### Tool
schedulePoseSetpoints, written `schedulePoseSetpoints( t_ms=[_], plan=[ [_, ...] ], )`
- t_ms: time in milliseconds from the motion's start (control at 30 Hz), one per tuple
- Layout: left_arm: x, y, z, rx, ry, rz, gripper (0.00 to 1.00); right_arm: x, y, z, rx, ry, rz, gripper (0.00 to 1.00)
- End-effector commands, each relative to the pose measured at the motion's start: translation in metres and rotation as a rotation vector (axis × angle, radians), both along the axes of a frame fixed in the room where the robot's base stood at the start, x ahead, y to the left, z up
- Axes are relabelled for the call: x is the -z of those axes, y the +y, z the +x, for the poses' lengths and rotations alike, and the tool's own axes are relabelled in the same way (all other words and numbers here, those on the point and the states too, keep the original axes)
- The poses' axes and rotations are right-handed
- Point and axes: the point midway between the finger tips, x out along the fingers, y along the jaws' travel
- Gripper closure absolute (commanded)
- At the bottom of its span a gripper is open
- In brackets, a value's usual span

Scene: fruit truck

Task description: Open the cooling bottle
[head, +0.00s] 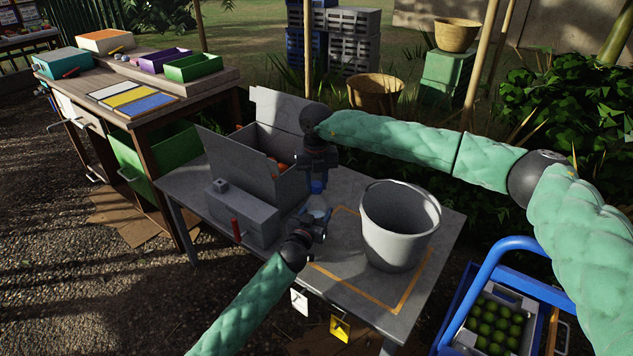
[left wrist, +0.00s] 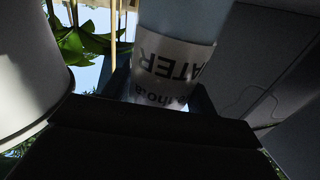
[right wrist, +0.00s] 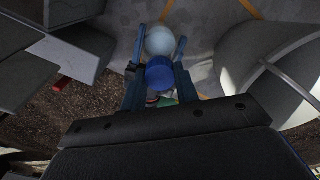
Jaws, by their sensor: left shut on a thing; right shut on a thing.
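The cooling bottle (head: 318,207) is pale blue and stands over the grey table, between the grey box and the bucket. My left gripper (head: 316,222) is shut around its body. Its white label with "WATER" shows in the left wrist view (left wrist: 172,65). My right gripper (head: 317,178) comes from above and is shut on the blue cap (head: 317,187). In the right wrist view the cap (right wrist: 159,73) lies between the fingers, with the pale round bottle top (right wrist: 160,40) just beyond it. I cannot tell whether cap and bottle touch.
A grey bucket (head: 397,232) stands right of my grippers on the table (head: 350,290). An open grey box (head: 250,165) with orange fruit and a smaller grey box with a red handle (head: 240,215) are close on the left. Tags hang at the table's front edge.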

Motion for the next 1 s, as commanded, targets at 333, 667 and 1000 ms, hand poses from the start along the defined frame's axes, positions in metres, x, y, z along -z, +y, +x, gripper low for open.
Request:
schedulePoseSetpoints(
  t_ms=[333,667,1000],
  plan=[
    [-0.0001,-0.0001,-0.0001,0.000,0.000,0.000,1.00,-0.0003,-0.0008,0.0008,-0.491,-0.001,0.000,0.97],
    [0.0000,-0.0001,-0.0003,0.000,0.000,0.000,1.00,-0.0010,-0.0006,0.0009,-0.963,-0.001,0.000,0.97],
    [0.0000,-0.0002,-0.0004,0.001,0.000,0.000,1.00,-0.0014,-0.0010,0.0013,-1.449,0.000,-0.001,0.97]
  ],
)
